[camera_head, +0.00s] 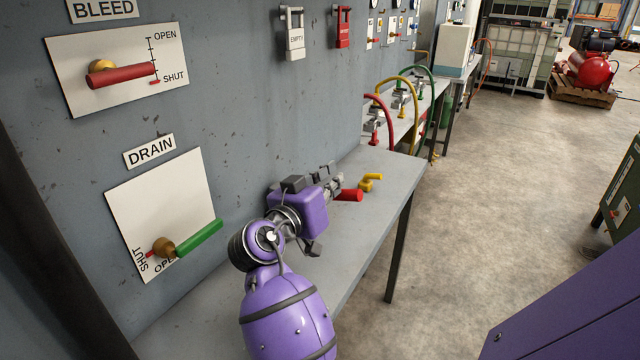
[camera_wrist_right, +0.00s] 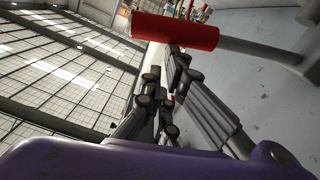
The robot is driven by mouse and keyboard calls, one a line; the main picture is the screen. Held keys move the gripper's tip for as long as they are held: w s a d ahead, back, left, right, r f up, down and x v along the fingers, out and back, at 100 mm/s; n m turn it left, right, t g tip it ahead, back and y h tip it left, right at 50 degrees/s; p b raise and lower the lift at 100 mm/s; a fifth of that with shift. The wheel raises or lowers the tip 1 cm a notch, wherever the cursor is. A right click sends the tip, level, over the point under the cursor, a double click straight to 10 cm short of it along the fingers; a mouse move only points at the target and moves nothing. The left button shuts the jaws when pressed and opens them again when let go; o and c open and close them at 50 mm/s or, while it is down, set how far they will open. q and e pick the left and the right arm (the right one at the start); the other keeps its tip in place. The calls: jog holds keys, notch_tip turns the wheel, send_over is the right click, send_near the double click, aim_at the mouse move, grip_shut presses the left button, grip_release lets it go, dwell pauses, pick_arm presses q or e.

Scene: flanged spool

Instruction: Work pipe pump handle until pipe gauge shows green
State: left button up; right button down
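A red handle (camera_head: 350,195) sits low over the grey bench, just past my right gripper (camera_head: 337,178). In the right wrist view it is a red bar (camera_wrist_right: 175,30) on a grey rod, just beyond the fingertips of my right gripper (camera_wrist_right: 165,65). The fingers look slightly apart with nothing between them; I cannot tell whether they touch the bar. Small gauges (camera_head: 373,4) are on the wall panels further back, too small to read, and I cannot tell which is the pipe gauge. My left gripper is out of view.
A yellow handle (camera_head: 371,182) is just behind the red one on the bench (camera_head: 385,205). Red, yellow and green hoses rise beyond. The wall at left carries a red BLEED lever (camera_head: 122,76) and a green DRAIN lever (camera_head: 199,238).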

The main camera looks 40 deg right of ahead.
aim_at(346, 200)
jog(key=f+b, duration=0.1)
jog(key=s+f+m+b, duration=0.1)
jog(key=d+f+m+b, duration=0.1)
jog(key=f+b, duration=0.1)
jog(key=shift+s, duration=0.25)
jog(key=shift+s+f+m+b, duration=0.2)
jog(key=shift+f+m+b, duration=0.35)
jog(key=shift+b, duration=0.3)
jog(key=shift+f, duration=0.1)
